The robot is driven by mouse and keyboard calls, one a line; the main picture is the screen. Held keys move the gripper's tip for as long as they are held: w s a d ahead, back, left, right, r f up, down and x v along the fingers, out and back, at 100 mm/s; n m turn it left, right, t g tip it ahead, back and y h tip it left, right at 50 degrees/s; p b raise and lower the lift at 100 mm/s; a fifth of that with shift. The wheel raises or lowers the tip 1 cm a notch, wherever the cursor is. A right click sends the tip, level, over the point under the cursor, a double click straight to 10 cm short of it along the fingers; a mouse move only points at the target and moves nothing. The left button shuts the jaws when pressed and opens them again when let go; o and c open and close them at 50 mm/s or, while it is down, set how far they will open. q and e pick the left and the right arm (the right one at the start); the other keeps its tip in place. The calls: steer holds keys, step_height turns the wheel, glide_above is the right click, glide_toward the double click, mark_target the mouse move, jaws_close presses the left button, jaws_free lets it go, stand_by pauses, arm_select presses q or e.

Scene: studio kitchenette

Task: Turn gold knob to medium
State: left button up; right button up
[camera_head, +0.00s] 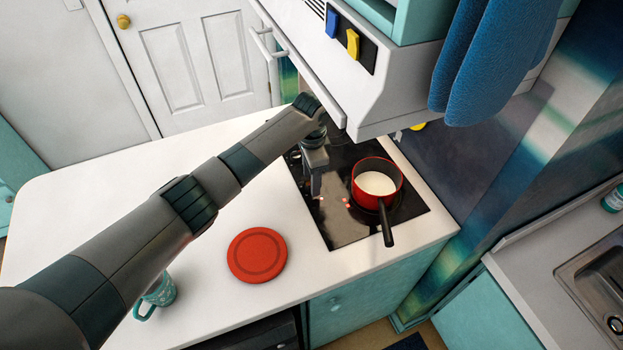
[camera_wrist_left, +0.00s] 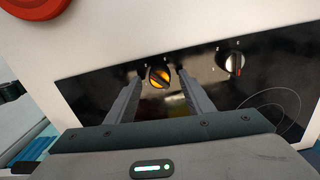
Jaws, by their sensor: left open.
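The gold knob (camera_wrist_left: 159,77) shows in the left wrist view on the black cooktop (camera_wrist_left: 85,90), with a dark bar across its face. My left gripper (camera_wrist_left: 158,84) is open, with one finger on each side of the knob. I cannot tell whether the fingers touch it. In the head view my left gripper (camera_head: 315,185) reaches down over the left part of the cooktop, and the gold knob is not seen there. A second knob, silver with a red mark (camera_wrist_left: 232,64), sits to the right. My right gripper is not in view.
A red pot with white contents (camera_head: 376,184) stands on the cooktop's right side, its handle toward the front edge. A red round mat (camera_head: 257,255) and a teal mug (camera_head: 158,292) are on the white counter. The range hood (camera_head: 385,95) hangs close above the arm's end.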

arm_select(q)
step_height(320, 180, up, 6)
steer(key=shift+r+b, duration=0.1)
steer(key=shift+b, duration=1.15)
steer(key=shift+r, duration=0.4)
